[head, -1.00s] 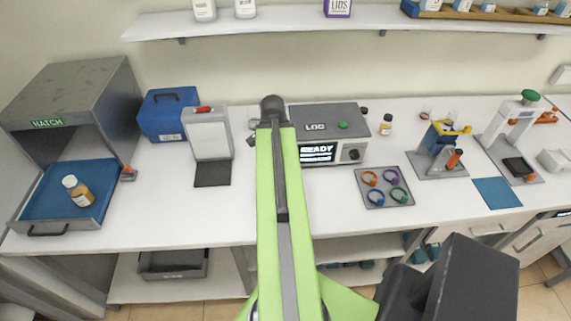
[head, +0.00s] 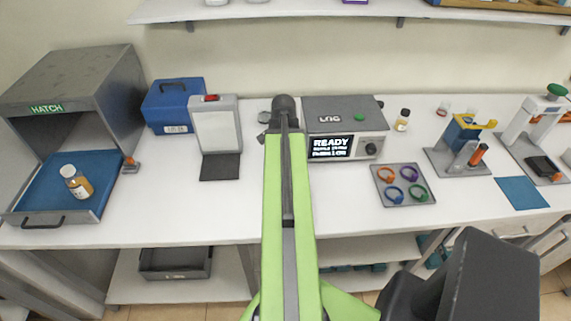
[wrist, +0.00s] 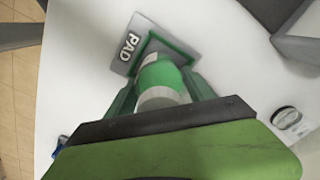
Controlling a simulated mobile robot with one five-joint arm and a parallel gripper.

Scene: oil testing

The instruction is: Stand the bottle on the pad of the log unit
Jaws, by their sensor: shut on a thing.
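My gripper (wrist: 160,92) is shut on a bottle in the wrist view. The bottle (wrist: 158,97) shows a pale cap and a green-looking body between the two green fingers. A grey plate marked PAD with a green-edged square, the pad (wrist: 129,58), lies just beyond the bottle, which overlaps the square in the picture. I cannot tell whether the bottle touches it. In the head view the log unit (head: 333,146), a grey box with a READY screen, stands right of my arm's end. My arm hides the gripper, the held bottle and the pad there.
Another bottle, amber with a white cap (head: 76,182), stands on the blue hatch tray (head: 50,200). A small dark-capped vial (head: 402,120) stands right of the log unit. A tray of coloured rings (head: 402,202) lies in front of it.

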